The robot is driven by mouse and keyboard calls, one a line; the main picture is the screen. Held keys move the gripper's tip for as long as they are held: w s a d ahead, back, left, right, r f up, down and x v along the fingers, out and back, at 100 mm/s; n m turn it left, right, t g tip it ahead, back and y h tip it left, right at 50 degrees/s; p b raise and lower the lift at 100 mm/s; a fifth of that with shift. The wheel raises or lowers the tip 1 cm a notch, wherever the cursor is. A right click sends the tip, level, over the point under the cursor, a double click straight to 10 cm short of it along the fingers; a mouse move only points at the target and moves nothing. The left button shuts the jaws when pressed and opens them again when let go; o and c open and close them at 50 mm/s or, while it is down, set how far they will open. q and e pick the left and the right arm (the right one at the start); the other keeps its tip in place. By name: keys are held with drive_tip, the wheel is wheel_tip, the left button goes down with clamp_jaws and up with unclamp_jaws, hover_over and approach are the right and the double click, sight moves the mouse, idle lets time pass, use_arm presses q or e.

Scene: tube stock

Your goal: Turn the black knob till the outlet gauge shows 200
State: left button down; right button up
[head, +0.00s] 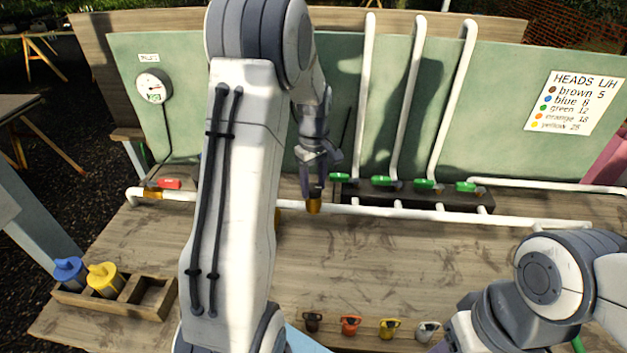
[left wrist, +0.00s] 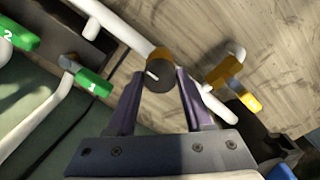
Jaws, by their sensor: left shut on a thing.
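The black knob (left wrist: 160,82) sits between the fingertips of my left gripper in the left wrist view. It has a white mark on its top and a brass body under it. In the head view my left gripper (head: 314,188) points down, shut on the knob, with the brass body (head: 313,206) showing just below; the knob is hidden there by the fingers. The outlet gauge (head: 153,86) is a round white dial on the green board at the left. Its numbers are too small to read. My right arm is at the lower right; its gripper is out of view.
Several green-handled valves (head: 384,182) stand in a row right of the knob, under white upright pipes. A red handle (head: 169,183) is on the pipe at the left. A wooden tray (head: 72,301) holds blue and yellow cups. Small coloured parts line the front edge.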

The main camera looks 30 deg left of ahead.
sight(314, 187)
use_arm(q)
drive_tip(key=m+p, duration=0.1)
drive_tip(key=m, duration=0.4)
drive_tip(key=shift+m+p, duration=0.35)
drive_tip(key=shift+m, duration=0.05)
idle(0.4)
drive_tip(key=shift+c, duration=1.5)
unclamp_jaws()
wheel_tip(314, 187, up, 10)
drive_tip(key=b, duration=0.1)
drive_tip(key=shift+r, duration=0.25)
